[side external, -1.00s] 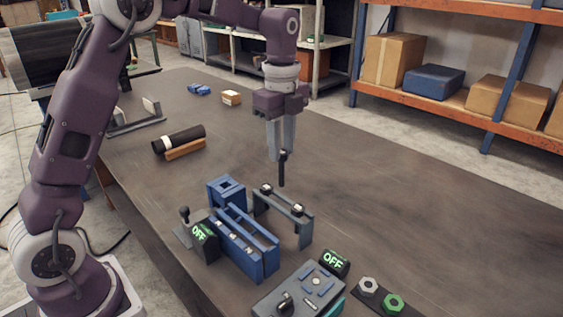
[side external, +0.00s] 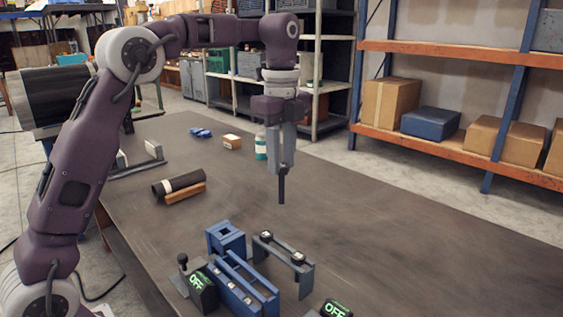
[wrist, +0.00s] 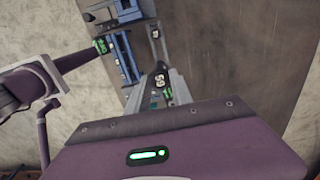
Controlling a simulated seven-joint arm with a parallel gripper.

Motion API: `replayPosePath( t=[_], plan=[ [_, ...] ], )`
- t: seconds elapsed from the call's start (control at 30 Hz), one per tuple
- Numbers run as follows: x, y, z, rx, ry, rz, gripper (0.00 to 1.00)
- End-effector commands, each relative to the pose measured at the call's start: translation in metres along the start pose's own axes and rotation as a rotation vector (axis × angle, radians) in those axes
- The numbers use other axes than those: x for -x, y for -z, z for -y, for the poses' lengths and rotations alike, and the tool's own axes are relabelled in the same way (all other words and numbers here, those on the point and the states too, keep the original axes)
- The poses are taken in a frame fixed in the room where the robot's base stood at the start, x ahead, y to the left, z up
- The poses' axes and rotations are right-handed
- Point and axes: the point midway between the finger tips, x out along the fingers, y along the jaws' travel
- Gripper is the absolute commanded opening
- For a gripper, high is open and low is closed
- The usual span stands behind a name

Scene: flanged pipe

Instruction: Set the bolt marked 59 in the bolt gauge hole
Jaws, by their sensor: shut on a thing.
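My gripper (side external: 281,171) is shut on a dark bolt (side external: 281,189). The bolt hangs upright, shank down, above the table and clear of the fixtures. In the wrist view its head (wrist: 158,82) shows the number 59, between the fingers. A grey bridge-shaped stand (side external: 282,262) below carries two light-topped bolts. A blue block with a square opening (side external: 225,238) stands at its left, behind a blue slotted rack (side external: 246,284) with light-topped pieces in it. I cannot tell which part is the bolt gauge hole.
Two black boxes with green OFF displays (side external: 197,282) (side external: 336,308) stand near the fixtures. A bottle (side external: 261,146) stands behind my gripper. The table's right side is clear.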

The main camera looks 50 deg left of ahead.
Motion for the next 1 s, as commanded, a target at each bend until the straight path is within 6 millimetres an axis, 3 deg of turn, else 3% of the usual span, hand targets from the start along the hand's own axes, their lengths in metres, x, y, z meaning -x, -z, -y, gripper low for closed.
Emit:
replayPosePath(
  t=[0.13,0.23,0.5,0.6,0.73,1.0],
  plan=[
    [-0.002,-0.003,0.000,0.010,0.000,0.000,0.00],
    [-0.012,-0.022,-0.002,0.066,-0.002,0.000,0.00],
    [-0.069,-0.112,-0.035,0.379,-0.004,0.000,0.00],
    [-0.086,-0.134,-0.050,0.469,-0.004,-0.001,0.00],
    [-0.095,-0.146,-0.060,0.522,0.000,0.000,0.00],
    [-0.096,-0.146,-0.060,0.525,0.001,0.000,0.00]
  ],
)
